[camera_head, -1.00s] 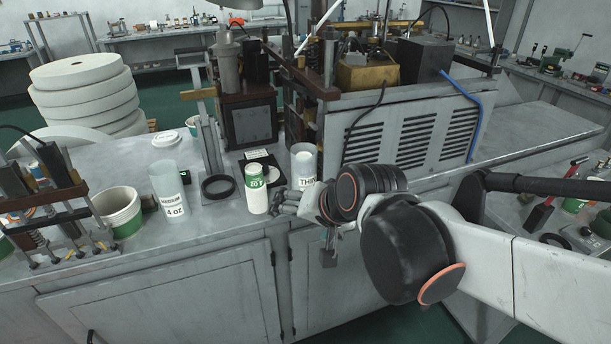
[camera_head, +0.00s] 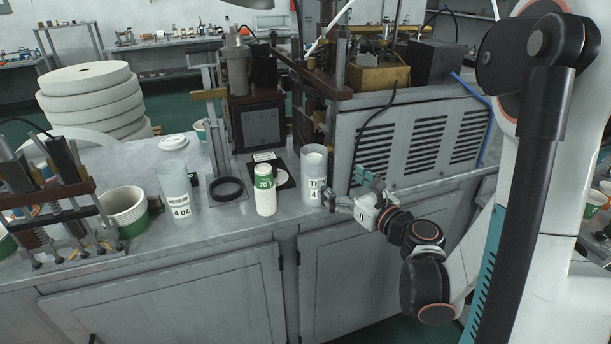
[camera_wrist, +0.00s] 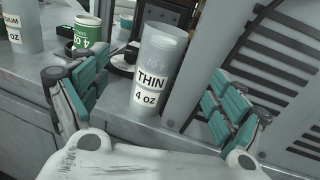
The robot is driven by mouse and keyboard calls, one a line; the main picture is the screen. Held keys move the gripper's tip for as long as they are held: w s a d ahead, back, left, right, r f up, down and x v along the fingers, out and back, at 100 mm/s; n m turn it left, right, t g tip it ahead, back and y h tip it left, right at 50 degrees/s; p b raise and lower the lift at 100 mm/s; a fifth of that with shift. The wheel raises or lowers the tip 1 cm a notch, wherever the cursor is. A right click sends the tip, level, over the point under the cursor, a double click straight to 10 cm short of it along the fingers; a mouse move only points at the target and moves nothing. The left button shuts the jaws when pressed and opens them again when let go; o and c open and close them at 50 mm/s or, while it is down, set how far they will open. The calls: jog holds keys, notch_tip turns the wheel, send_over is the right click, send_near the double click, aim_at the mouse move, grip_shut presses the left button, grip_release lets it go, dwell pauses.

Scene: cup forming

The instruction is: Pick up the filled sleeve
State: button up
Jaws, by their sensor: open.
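A translucent sleeve labelled THIN 4 oz (camera_head: 314,188) stands upright on the grey bench near its front edge, with white stuff showing inside its top. My gripper (camera_head: 350,191) is open just right of it in the head view, its fingers pointing toward it. In the wrist view the THIN sleeve (camera_wrist: 158,80) stands between and ahead of the two spread teal fingers (camera_wrist: 152,95). I see no finger closed on it. A second translucent sleeve (camera_head: 179,192), labelled 4 oz, stands farther left, its upper label word hard to read in the head view.
A green-and-white cup stack (camera_head: 265,195) stands close left of the THIN sleeve. A black ring stand (camera_head: 226,188) and a wide green-banded container (camera_head: 124,215) are farther left. A vented grey machine (camera_head: 410,140) rises right behind the sleeve. The bench front edge is close.

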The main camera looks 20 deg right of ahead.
aim_at(322, 165)
jog(key=shift+m, duration=0.3)
jog(key=x, duration=0.8)
jog(key=shift+w+d+r, duration=0.1)
jog(key=shift+w+d, duration=0.1)
jog(key=shift+w, duration=0.05)
jog(key=shift+r+b+x, duration=0.2)
jog(key=shift+b+x, duration=0.8)
jog(key=shift+x, duration=1.65)
jog(key=shift+c, duration=0.4)
jog(key=c, duration=1.5)
jog(key=shift+o, duration=0.2)
jog(key=shift+r, duration=0.1)
